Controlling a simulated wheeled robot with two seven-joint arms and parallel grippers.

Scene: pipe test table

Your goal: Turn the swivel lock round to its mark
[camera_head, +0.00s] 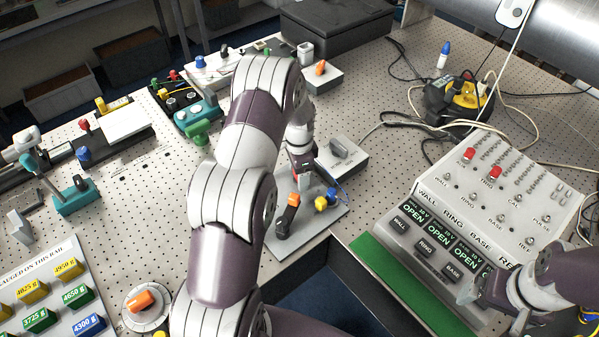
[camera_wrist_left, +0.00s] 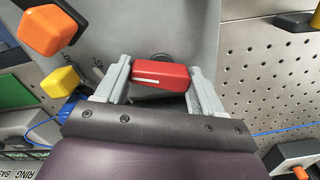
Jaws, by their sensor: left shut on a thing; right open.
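The swivel lock shows in the left wrist view as a red bar handle (camera_wrist_left: 160,74) with a white line along its face, over a grey plate (camera_wrist_left: 150,30). My left gripper (camera_wrist_left: 158,82) is shut on the handle, one finger at each end. In the head view my left arm hides most of the lock; the grey plate (camera_head: 318,222) shows beneath it. My right gripper (camera_head: 492,306) is open and empty, low at the right over the console.
An orange handle (camera_head: 293,199) and a yellow knob (camera_head: 321,203) stand on the same plate, close to my left gripper. A grey box with a lever (camera_head: 342,150) is just behind. The labelled console (camera_head: 490,190) fills the right. A gap opens at the table's front edge.

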